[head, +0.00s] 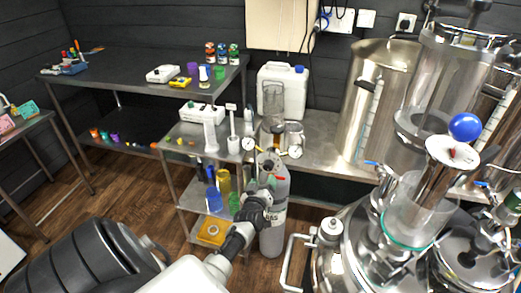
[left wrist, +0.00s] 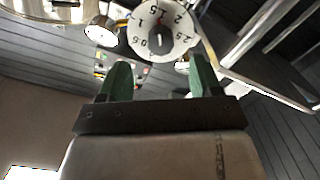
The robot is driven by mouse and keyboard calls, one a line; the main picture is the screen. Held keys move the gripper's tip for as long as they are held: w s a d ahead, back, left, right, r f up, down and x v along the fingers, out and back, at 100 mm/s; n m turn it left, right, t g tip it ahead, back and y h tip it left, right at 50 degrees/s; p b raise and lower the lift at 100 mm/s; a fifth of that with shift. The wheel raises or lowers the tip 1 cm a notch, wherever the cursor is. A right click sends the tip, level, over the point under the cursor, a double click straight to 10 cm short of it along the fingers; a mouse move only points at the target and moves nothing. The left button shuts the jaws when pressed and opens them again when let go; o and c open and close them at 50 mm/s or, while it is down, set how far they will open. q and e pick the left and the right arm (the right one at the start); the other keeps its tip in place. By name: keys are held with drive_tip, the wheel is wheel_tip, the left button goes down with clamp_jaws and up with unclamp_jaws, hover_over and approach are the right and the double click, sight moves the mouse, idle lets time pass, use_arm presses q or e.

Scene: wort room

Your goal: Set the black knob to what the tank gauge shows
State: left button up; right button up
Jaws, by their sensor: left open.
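In the left wrist view a white round dial with printed numbers carries the small dark knob (left wrist: 160,40) at its middle, with a red mark on it. The numbers run from about 0.5 to 2.5. My left gripper (left wrist: 160,80) is open and empty, its two green fingers short of the dial. In the head view my left gripper (head: 266,185) is in front of the grey gas cylinder (head: 273,220) and hides part of it. A white dial with a red needle (head: 453,152) tops the steel tank at right; its reading is too small to tell. My right gripper is not in view.
Small round gauges (head: 248,144) (head: 295,152) stand beside the cylinder's top. A steel bench (head: 325,135) holds a white canister (head: 283,92) and a tall steel pot (head: 375,100). A shelf cart (head: 190,165) stands left of the cylinder. Steel tanks crowd the right.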

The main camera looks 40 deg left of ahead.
use_arm(q)
drive_tip(key=v, duration=0.3)
drive_tip(key=shift+s+d, duration=0.1)
drive_tip(key=shift+s, duration=0.15)
drive_tip(key=shift+f, duration=0.1)
drive_tip(key=s+d+f+m+g+h, duration=0.25)
drive_tip(key=s+d+f, duration=0.3)
drive_tip(key=f, duration=0.35)
drive_tip(key=s+d+f+m+g+h, duration=0.25)
drive_tip(key=s+d+f, duration=0.3)
drive_tip(key=f, duration=0.35)
drive_tip(key=s+d+f+m+g+h, duration=0.2)
drive_tip(key=s+d+f+m+h, duration=0.15)
drive_tip(key=s+d+f, duration=0.35)
drive_tip(key=s+d+f+m+g, duration=0.1)
drive_tip(key=s+f+m+g, duration=0.1)
drive_tip(key=s, duration=0.6)
drive_tip(key=s+d+f+m+g, duration=0.2)
drive_tip(key=s+f, duration=0.3)
drive_tip(key=s, duration=0.4)
drive_tip(key=s+d+f+m+g, duration=0.1)
drive_tip(key=s+f+m+g, duration=0.1)
drive_tip(key=s, duration=0.7)
wheel_tip(320, 180, down, 2)
drive_tip(key=shift+s+d+f+g, duration=0.25)
drive_tip(key=shift+d+g, duration=0.1)
drive_tip(key=shift+g, duration=0.55)
